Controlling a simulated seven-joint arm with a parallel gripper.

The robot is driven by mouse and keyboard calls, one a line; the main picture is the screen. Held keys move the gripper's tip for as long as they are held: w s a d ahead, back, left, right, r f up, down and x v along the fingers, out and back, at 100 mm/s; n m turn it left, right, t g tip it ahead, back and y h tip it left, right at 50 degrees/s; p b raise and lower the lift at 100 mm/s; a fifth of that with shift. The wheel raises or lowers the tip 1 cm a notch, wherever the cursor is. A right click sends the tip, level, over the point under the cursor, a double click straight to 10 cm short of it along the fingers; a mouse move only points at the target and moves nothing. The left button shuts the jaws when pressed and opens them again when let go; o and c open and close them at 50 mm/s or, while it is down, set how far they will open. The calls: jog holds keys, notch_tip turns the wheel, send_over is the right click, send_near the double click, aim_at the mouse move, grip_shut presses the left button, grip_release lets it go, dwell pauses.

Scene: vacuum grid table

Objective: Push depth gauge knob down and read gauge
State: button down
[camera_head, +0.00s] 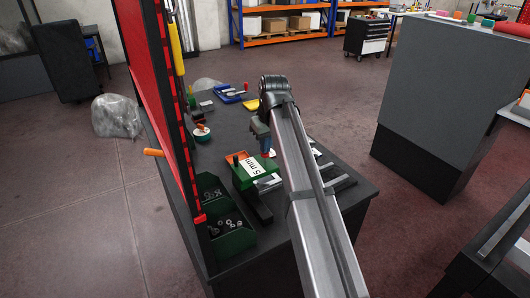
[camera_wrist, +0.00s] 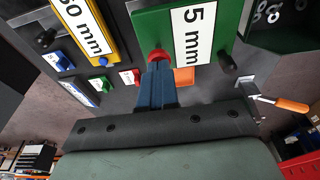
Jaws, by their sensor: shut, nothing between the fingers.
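In the wrist view, a green block labelled "5 mm" (camera_wrist: 196,30) is beside a yellow block labelled "60 mm" (camera_wrist: 88,28). A red round knob (camera_wrist: 160,55) shows at the edge of the green block. My gripper (camera_wrist: 158,66) is shut and holds nothing; its blue fingertips are at the red knob, and I cannot tell whether they touch it. A black knob (camera_wrist: 228,63) is at another corner of the green block. In the head view my gripper (camera_head: 266,151) is above the table beside the "5 mm" label (camera_head: 252,168). No gauge reading is legible.
Green bins with nuts (camera_head: 231,236) stand at the table's near left. A red panel (camera_head: 152,80) rises along the left edge. My arm hides the table's right part.

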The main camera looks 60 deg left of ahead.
jog(key=shift+r, duration=3.2)
jog(key=shift+w, duration=0.1)
